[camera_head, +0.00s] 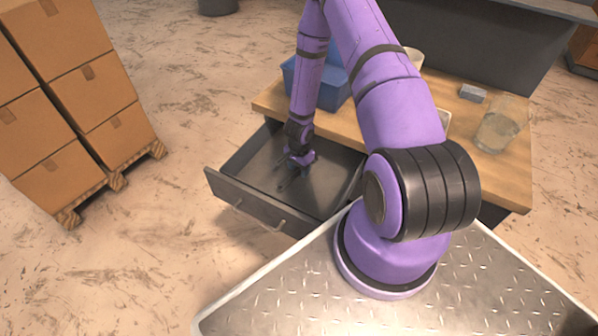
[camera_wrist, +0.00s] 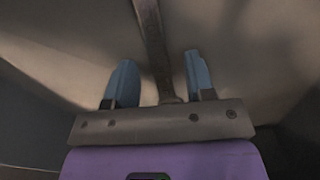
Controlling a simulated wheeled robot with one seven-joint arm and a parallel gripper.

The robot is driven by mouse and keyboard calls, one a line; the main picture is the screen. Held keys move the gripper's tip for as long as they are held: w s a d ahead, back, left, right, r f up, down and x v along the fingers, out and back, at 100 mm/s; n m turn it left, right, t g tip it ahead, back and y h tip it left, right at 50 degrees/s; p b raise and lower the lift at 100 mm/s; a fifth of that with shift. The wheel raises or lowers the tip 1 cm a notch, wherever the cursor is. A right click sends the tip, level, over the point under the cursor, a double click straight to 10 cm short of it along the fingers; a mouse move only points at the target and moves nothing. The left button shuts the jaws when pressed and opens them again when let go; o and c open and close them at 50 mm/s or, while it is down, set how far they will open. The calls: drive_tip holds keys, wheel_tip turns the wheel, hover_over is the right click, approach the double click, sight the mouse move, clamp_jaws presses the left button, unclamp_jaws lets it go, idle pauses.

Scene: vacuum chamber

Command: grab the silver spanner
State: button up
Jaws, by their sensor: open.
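The silver spanner (camera_wrist: 153,42) shows in the wrist view as a long grey metal bar, running from the top edge down between my fingers. Its lower end is close to the gripper body, and its upper end is out of the frame. My gripper (camera_wrist: 160,78) is open, with one blue-tipped finger on each side of the bar and visible gaps between. In the head view my gripper (camera_head: 293,172) reaches down into an open dark drawer (camera_head: 245,203). I cannot make out the spanner clearly there.
The drawer sticks out from a wooden-topped bench (camera_head: 512,180). On the bench are a blue bin (camera_head: 333,92), a glass jar (camera_head: 497,130) and a small grey block (camera_head: 472,93). Cardboard boxes (camera_head: 90,85) stand on a pallet at left. The floor before the drawer is clear.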

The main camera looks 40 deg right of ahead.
drive_tip(key=shift+f, duration=0.1)
idle(0.3)
drive_tip(key=c, duration=0.9)
clamp_jaws()
